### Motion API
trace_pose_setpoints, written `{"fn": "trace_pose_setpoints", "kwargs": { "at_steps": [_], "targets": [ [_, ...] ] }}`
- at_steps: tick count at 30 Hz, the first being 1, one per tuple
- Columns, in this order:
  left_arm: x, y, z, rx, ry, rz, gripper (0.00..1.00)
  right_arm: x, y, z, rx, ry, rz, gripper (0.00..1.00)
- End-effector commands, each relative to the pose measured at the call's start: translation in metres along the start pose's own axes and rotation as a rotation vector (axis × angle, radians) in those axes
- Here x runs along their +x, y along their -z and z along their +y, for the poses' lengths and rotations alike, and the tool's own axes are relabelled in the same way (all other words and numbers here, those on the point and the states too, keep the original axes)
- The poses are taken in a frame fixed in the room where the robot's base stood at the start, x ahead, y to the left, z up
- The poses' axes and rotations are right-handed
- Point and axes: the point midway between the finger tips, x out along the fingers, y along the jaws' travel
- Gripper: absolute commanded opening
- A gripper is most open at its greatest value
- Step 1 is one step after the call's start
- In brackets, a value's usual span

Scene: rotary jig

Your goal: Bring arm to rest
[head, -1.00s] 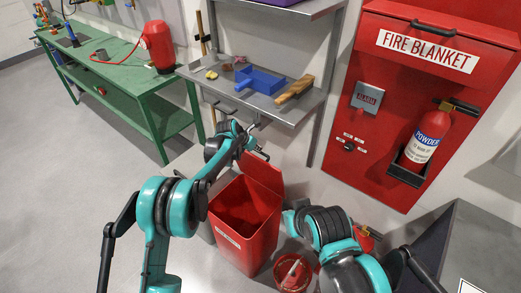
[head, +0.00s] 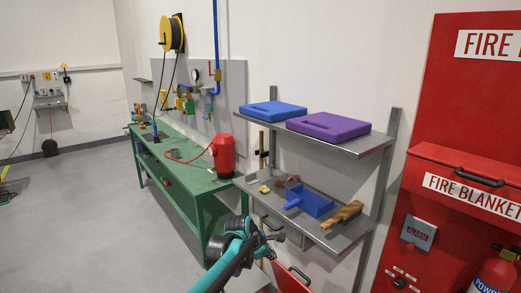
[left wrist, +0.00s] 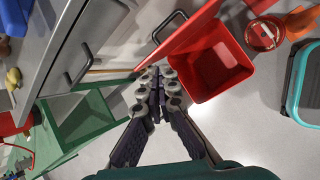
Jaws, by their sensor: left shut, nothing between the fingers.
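My left arm (head: 236,246) shows teal and black at the bottom middle of the head view. Its left gripper (head: 270,235) is in front of the grey drawer unit below the lower shelf. In the left wrist view the two dark fingers of the left gripper (left wrist: 158,77) are together at the tips, with nothing between them. They appear beside the open red bin, with no contact that I can make out. My right arm and gripper are out of view.
The red bin (left wrist: 222,68) stands close to the left gripper. A green workbench (head: 180,165) stands left; open floor (head: 85,220) lies further left.

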Motion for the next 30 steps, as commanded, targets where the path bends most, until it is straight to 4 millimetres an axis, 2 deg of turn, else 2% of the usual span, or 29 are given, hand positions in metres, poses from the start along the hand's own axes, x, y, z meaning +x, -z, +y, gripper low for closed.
{"fn": "trace_pose_setpoints", "kwargs": {
  "at_steps": [1,6,11,15,19,24,27,30],
  "targets": [
    [-0.028,0.011,-0.007,0.095,-0.014,0.019,0.0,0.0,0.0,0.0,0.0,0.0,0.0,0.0],
    [-0.105,0.048,-0.038,0.457,-0.043,0.097,0.0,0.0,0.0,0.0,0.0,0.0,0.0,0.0],
    [-0.163,0.086,-0.082,0.798,-0.043,0.181,0.0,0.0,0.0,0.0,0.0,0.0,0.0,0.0],
    [-0.202,0.121,-0.128,1.094,-0.017,0.26,0.0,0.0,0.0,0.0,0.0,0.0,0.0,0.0],
    [-0.225,0.154,-0.175,1.361,0.027,0.331,0.0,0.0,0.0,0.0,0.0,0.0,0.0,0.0],
    [-0.237,0.19,-0.225,1.642,0.1,0.402,0.0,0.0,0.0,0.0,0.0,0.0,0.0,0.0],
    [-0.239,0.202,-0.242,1.746,0.133,0.425,0.0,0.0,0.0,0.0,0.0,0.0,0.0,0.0],
    [-0.239,0.209,-0.251,1.801,0.152,0.438,0.0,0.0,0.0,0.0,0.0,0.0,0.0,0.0]
  ]
}}
